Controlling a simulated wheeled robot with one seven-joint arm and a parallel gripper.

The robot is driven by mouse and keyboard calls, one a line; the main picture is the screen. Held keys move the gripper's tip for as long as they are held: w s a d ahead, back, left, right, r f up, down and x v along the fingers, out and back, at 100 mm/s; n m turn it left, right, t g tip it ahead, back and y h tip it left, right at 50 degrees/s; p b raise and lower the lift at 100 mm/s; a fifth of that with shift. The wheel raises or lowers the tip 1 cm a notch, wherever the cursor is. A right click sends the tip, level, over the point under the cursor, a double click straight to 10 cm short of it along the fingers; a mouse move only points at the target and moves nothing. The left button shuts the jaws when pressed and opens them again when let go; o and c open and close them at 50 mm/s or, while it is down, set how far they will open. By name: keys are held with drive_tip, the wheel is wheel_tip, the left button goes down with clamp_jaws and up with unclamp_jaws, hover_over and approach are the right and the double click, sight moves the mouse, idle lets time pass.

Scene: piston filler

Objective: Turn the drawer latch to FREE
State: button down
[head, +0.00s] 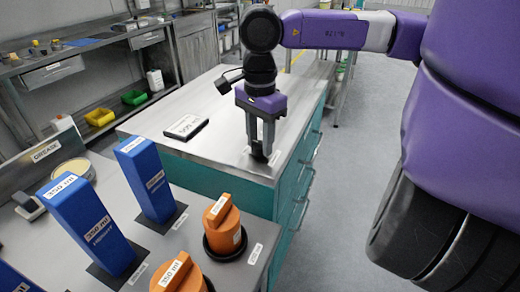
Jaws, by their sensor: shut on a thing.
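My gripper (258,148) points straight down at the near right corner of the steel-topped teal drawer cabinet (225,90). Its fingers are shut on a small dark piece (259,157) at the worktop, which looks like the drawer latch. The fingers hide most of it, so I cannot tell which way it is turned. A small pale label (274,158) lies just right of the fingertips; its text is too small to read. The teal drawer fronts (296,190) on the cabinet's right side look closed.
A dark flat slab with a white label (186,127) lies left of my gripper. Blue 350 ml blocks (148,180) and orange knobs (222,222) stand on the nearer bench. Shelves with yellow and green bins (133,97) are at the left. Grey floor is clear right of the cabinet.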

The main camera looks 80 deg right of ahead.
sight(260, 145)
drive_tip(key=shift+n+b, duration=0.4)
drive_tip(key=shift+n, duration=0.2)
drive_tip(key=c, duration=0.9)
unclamp_jaws()
drive_tip(key=shift+c, duration=0.2)
drive_tip(key=shift+r, duration=0.1)
wheel_tip(260, 145, up, 8)
drive_tip(key=shift+f+p, duration=0.15)
drive_tip(key=shift+p, duration=0.35)
